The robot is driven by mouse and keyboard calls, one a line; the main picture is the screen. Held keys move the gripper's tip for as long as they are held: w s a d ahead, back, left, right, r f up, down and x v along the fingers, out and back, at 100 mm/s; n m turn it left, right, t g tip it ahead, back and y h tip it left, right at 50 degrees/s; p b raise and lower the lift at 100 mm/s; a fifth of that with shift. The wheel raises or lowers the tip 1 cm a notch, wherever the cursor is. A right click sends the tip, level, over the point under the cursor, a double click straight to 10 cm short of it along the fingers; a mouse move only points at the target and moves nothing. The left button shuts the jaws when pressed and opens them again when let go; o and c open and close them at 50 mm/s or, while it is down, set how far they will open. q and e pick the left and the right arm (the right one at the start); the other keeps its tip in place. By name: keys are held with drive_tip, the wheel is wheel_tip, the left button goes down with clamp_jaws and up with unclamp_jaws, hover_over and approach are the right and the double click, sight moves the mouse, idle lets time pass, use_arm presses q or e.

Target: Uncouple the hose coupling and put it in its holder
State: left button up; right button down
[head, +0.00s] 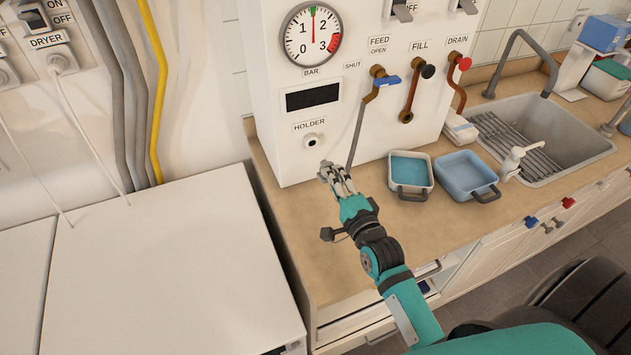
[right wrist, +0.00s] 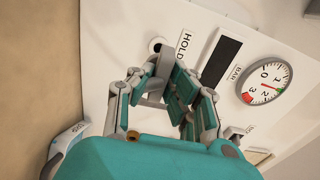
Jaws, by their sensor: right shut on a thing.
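The holder (head: 312,140) is a small round fitting with a dark centre under the HOLDER label on the white panel. In the right wrist view it shows as a pale ring (right wrist: 157,46) just beyond the fingertips. My right gripper (head: 330,172) is in front of the panel, slightly below the holder. It is shut on the hose coupling, a grey rounded piece (right wrist: 153,88) between the fingers, apart from or close to the holder; the exact gap is unclear. A thin grey hose (head: 359,130) runs from the FEED valve (head: 384,80) down behind the gripper. My left gripper is not in view.
A gauge (head: 312,35) and a dark display (head: 312,97) are above the holder. FILL (head: 418,90) and DRAIN (head: 460,80) valves are to the right.

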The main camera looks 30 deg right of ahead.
sight(325, 163)
drive_tip(key=shift+d+p, duration=0.1)
drive_tip(key=shift+p, duration=0.2)
drive_tip(key=shift+w, duration=0.35)
drive_tip(key=w, duration=0.3)
drive_tip(key=shift+w+d+f+b, duration=0.1)
drive_tip(key=shift+w+f+b, duration=0.1)
drive_tip(key=shift+b, duration=0.15)
drive_tip(key=shift+w, duration=0.55)
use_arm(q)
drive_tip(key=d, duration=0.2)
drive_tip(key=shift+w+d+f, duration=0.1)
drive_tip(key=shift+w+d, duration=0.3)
use_arm(e)
drive_tip(key=shift+w+r, duration=0.1)
drive_tip(key=shift+w, duration=0.2)
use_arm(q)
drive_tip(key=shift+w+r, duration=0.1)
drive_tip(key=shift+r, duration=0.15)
